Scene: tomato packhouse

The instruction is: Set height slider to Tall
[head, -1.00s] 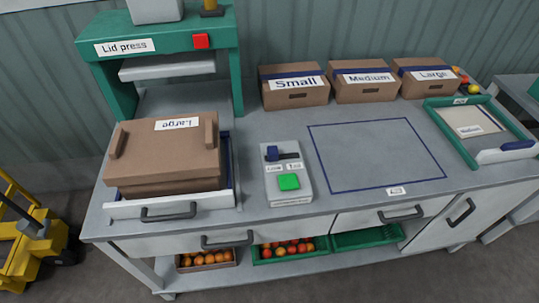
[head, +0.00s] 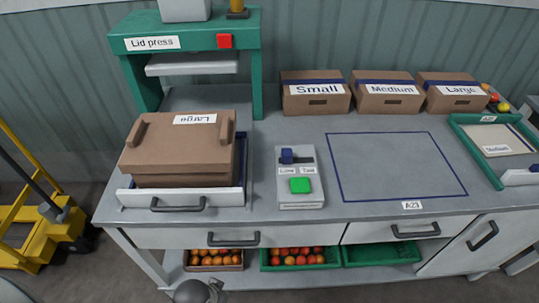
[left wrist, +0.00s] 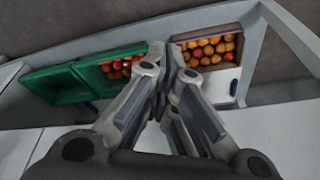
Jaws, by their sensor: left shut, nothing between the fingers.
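The control box (head: 301,194) stands on the bench in the head view, right of the large brown carton. Its height slider knob (head: 286,156) is dark blue and sits at the left of its slot, above the "Low" label (head: 287,171). The "Tall" label (head: 308,171) is to the right of it. A green button (head: 301,186) is below the labels. My left gripper (left wrist: 172,48) is shut and empty in the left wrist view, in front of the bench's lower shelf. The slider is not in that view. My right gripper is not in view.
The "Large" carton (head: 180,150) sits in a white tray (head: 137,197) at left, by the green lid press (head: 262,80). A blue outlined area (head: 395,165) right of the control box is empty. Three labelled boxes stand behind. Fruit crates (left wrist: 206,50) are on the lower shelf.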

